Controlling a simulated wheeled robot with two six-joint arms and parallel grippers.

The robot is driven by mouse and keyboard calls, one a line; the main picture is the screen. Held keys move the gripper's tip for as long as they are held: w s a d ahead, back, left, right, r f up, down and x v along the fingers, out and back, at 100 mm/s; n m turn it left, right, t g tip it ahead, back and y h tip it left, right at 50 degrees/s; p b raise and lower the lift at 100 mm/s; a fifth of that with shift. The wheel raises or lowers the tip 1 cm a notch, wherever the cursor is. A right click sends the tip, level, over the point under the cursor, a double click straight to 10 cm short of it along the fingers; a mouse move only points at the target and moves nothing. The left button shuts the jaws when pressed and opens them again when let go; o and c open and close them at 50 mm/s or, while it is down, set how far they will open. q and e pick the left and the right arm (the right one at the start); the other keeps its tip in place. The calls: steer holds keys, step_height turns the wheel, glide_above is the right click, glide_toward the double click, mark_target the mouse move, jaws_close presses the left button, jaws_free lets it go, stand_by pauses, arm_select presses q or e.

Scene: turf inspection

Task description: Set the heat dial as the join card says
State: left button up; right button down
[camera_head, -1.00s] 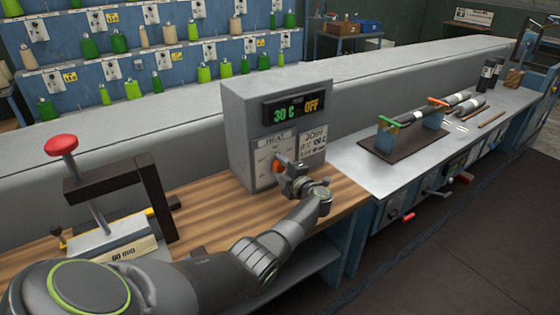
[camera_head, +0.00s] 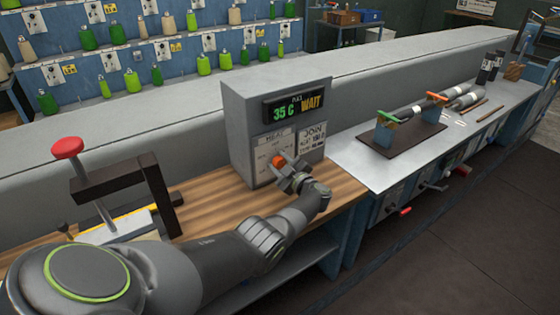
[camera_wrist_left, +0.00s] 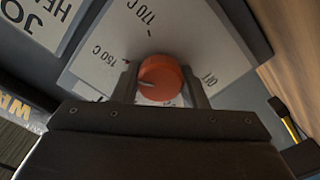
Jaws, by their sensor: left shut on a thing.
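A grey heater box (camera_head: 238,125) stands on the wooden bench. Its display (camera_head: 296,106) reads 35 C and WAIT. The orange heat dial (camera_head: 278,161) is on its front, and it also shows in the left wrist view (camera_wrist_left: 160,78). The scale plate (camera_wrist_left: 185,30) there shows 170 C, 150 C and OFF. A thin pale mark on the knob lies on the 150 C side. My left gripper (camera_head: 284,167) is shut on the dial, with a finger on each side. The join card (camera_head: 312,140) is right of the dial; its small print is unreadable. My right gripper is out of view.
A press with a red knob (camera_head: 67,148) stands at the left on the bench.

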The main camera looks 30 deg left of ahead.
arm_select(q)
steer(key=shift+r, duration=0.2)
steer(key=o, duration=1)
steer(key=shift+s, duration=0.1)
steer(key=shift+s+d+f, duration=0.1)
steer(key=shift+s+d, duration=0.05)
steer(key=shift+d, duration=0.4)
steer(key=v, duration=1.6)
steer(key=shift+d, duration=0.1)
